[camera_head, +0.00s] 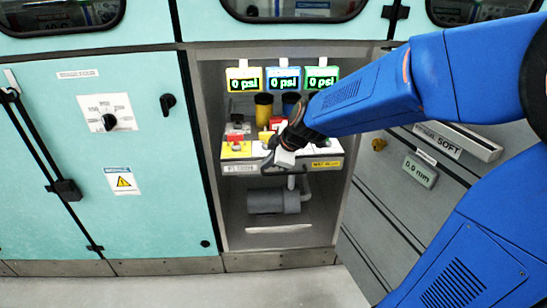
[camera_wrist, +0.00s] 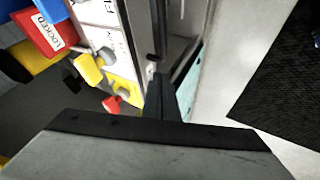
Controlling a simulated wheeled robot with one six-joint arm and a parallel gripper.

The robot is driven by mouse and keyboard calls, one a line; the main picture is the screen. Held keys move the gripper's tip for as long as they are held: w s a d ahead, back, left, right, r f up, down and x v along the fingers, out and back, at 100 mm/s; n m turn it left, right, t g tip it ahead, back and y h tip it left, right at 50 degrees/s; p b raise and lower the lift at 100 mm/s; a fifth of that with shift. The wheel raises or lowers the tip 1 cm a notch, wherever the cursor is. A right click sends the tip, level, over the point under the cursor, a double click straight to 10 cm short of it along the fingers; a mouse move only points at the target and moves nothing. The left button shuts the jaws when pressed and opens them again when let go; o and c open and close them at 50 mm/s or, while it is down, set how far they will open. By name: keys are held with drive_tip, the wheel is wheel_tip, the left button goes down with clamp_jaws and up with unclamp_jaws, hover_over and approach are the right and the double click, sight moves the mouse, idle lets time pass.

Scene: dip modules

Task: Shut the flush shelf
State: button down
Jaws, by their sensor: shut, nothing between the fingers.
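The flush shelf (camera_head: 240,168) is a light drawer-like shelf in the open bay of the cabinet. Its front strip carries labels. How far it stands out of the bay is hard to tell. My gripper (camera_head: 283,158) is at the middle of the shelf's front edge, partly covering it. In the wrist view my gripper's dark fingers (camera_wrist: 160,97) are together and empty, close beside the shelf's front edge (camera_wrist: 137,35). Whether they touch it cannot be told. My arm hides part of the shelf's right side.
On the shelf are a yellow block (camera_head: 236,150) with a red knob, a red locked tag (camera_wrist: 45,35) and other fittings. Pressure displays (camera_head: 283,80) hang above. A grey pump (camera_head: 272,200) sits below. Grey drawers (camera_head: 400,200) stand at the right; open floor (camera_head: 250,290) lies in front.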

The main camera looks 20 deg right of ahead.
sight(265, 139)
drive_tip(key=w, duration=0.3)
drive_tip(key=shift+d+f, duration=0.15)
drive_tip(key=shift+f, duration=0.15)
drive_tip(key=shift+w+d, duration=0.1)
drive_tip(key=shift+w, duration=0.55)
drive_tip(key=w, duration=0.3)
drive_tip(key=w+d, duration=0.1)
drive_tip(key=w, duration=0.5)
drive_tip(key=shift+w+d, duration=0.1)
drive_tip(key=shift+d, duration=0.3)
drive_tip(key=shift+w+d+r, duration=0.1)
drive_tip(key=shift+w, duration=0.1)
drive_tip(key=shift+w+r, duration=0.1)
